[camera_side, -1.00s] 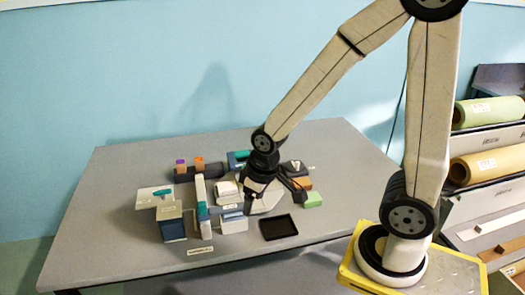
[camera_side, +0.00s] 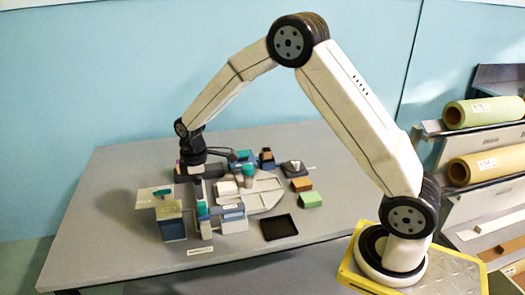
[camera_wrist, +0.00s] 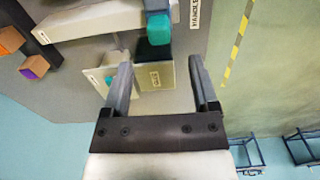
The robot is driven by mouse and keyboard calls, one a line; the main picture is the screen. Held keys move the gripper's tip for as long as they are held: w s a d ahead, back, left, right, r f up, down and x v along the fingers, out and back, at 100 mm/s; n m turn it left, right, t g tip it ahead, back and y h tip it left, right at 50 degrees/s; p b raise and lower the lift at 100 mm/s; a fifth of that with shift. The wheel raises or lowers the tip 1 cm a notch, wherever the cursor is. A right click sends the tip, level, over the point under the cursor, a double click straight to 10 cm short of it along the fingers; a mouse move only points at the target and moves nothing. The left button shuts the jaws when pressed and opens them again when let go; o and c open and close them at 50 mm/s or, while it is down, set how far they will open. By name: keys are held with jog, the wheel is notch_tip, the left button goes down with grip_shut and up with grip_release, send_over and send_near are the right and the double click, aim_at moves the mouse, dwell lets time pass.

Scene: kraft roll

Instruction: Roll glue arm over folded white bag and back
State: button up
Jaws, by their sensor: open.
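My gripper (camera_side: 208,172) hangs over the left part of the table in the side view. In the wrist view its two jaws (camera_wrist: 160,65) are spread, with nothing between them. A pale bar with a teal end (camera_side: 202,222), apparently the glue arm, stands partly hidden below my gripper. In the wrist view the bar (camera_wrist: 90,20) crosses the upper left, its teal end (camera_wrist: 157,28) ahead of the jaws and apart from them. A small white folded piece (camera_side: 227,188), likely the bag, lies right of the bar. I cannot make out the bag in the wrist view.
A dark-blue box with a tan top (camera_side: 172,227) and a white pad with a teal piece (camera_side: 150,197) stand left. A black tray (camera_side: 279,227) and a green block (camera_side: 311,200) lie right. The table's right side (camera_side: 345,165) is clear.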

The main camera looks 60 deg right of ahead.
aim_at(201, 203)
jog(key=shift+w+f, duration=0.1)
jog(key=shift+f, duration=0.1)
jog(key=shift+f, duration=3.75)
grip_shut()
